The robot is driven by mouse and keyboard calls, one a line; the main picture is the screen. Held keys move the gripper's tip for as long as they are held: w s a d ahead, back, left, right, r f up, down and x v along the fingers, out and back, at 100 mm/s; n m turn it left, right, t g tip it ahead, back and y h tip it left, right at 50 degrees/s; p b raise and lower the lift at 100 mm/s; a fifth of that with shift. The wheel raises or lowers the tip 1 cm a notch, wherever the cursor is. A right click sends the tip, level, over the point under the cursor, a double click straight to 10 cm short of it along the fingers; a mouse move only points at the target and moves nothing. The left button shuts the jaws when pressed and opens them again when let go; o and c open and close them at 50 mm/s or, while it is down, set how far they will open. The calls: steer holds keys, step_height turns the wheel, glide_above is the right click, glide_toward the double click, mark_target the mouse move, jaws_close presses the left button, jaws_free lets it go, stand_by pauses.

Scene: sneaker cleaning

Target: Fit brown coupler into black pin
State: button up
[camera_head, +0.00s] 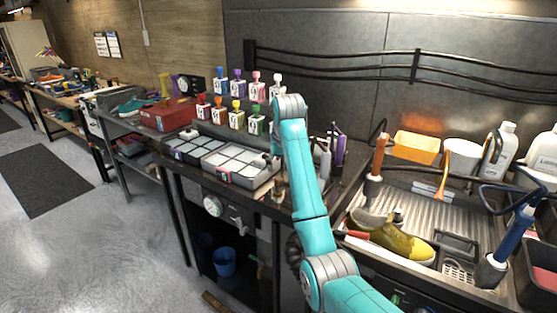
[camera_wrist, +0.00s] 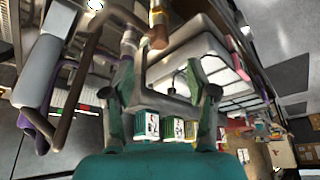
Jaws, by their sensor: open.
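In the wrist view, a brown, copper-coloured cylinder (camera_wrist: 158,34), which looks like the brown coupler, stands beyond my fingertips, near the top middle. A paler upright piece with a brown band (camera_wrist: 130,42) is beside it, to the left. My gripper (camera_wrist: 162,72) is open, with its green fingers apart and nothing seen between them. In the head view my arm hides most of the gripper. Small tan pieces (camera_head: 279,188) show at the bench edge just left of the arm. I cannot make out the black pin for certain in either view.
A tray of pale square compartments (camera_head: 228,163) lies left of my arm, with a row of coloured stamp-like blocks (camera_head: 237,118) behind. Upright bottles (camera_head: 325,160) stand close on the right. A ribbed sink (camera_head: 410,205) holds a yellow-green shoe (camera_head: 402,242).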

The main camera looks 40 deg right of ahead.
mark_target(279, 179)
steer(key=x, duration=1)
steer(key=shift+d+f, duration=0.1)
steer(key=shift+f, duration=0.05)
jaws_close()
